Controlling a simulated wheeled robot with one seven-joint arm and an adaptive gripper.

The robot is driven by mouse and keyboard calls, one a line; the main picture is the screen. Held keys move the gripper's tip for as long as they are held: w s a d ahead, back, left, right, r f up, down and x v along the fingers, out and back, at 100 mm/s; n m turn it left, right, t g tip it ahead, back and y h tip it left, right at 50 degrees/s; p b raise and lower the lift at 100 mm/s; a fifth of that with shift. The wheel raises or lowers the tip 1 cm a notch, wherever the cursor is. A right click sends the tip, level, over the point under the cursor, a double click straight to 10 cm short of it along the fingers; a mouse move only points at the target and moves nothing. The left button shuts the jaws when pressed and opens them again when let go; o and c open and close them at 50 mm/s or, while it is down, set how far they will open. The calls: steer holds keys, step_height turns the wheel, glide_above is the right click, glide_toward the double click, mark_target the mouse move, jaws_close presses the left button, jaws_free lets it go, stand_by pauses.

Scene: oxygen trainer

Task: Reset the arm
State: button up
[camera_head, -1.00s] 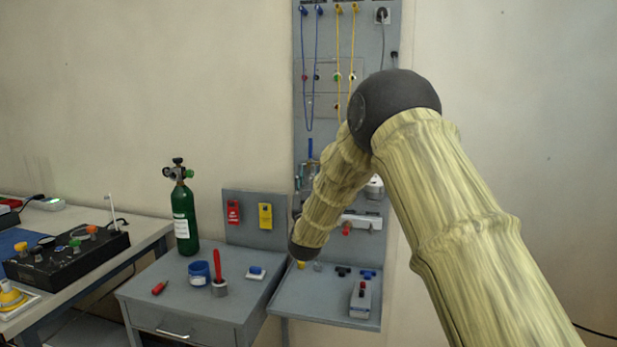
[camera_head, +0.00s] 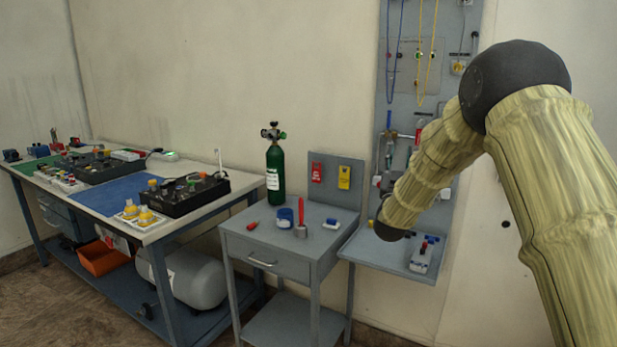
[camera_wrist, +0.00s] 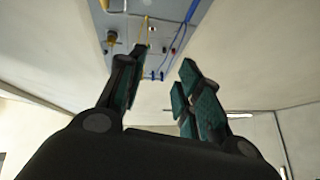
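My arm, in pale wood-like links with black joints, reaches across the right side of the head view in front of the grey wall panel. Its end points down over the small grey shelf (camera_head: 385,252); the fingers are hidden there. In the wrist view my gripper (camera_wrist: 165,85) has its two green-padded fingers apart, with nothing between them. Beyond the fingers the wall panel (camera_wrist: 176,12) shows, with blue and yellow leads.
A green oxygen cylinder (camera_head: 275,170), a blue jar (camera_head: 285,217) and a red-handled tool (camera_head: 301,213) stand on a grey cabinet (camera_head: 262,240). A long workbench (camera_head: 210,208) on the left holds a black control box (camera_head: 186,194). An orange bin (camera_head: 104,257) and grey tank (camera_head: 190,277) sit below.

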step_height(320, 180, down, 19)
steer(key=s+a+n+g+y+p, duration=0.1)
steer(key=s+n+g+y+p, duration=0.1)
steer(key=g+y, duration=0.2)
steer(key=s+a+f+n+g+y+p, duration=0.1)
steer(key=s+f+g, duration=0.2)
steer(key=s+f, duration=0.7)
steer(key=s+f+g+y+p, duration=0.1)
steer(key=s+f+g, duration=0.35)
steer(key=f, duration=0.95)
steer(key=s+f+g, duration=0.2)
steer(key=s+f, duration=0.2)
steer(key=s, duration=0.3)
steer(key=s+a+f+g+y+p, duration=0.1)
steer(key=s+f, duration=0.3)
steer(key=s, duration=0.4)
steer(key=s+f+g, duration=0.2)
steer(key=s+f, duration=0.3)
steer(key=s, duration=0.2)
steer(key=s+f+g+y+p, duration=0.1)
steer(key=s+g, duration=0.6)
steer(key=s, duration=2.1)
steer(key=shift+a+f+p, duration=0.4)
steer(key=shift+p, duration=0.1)
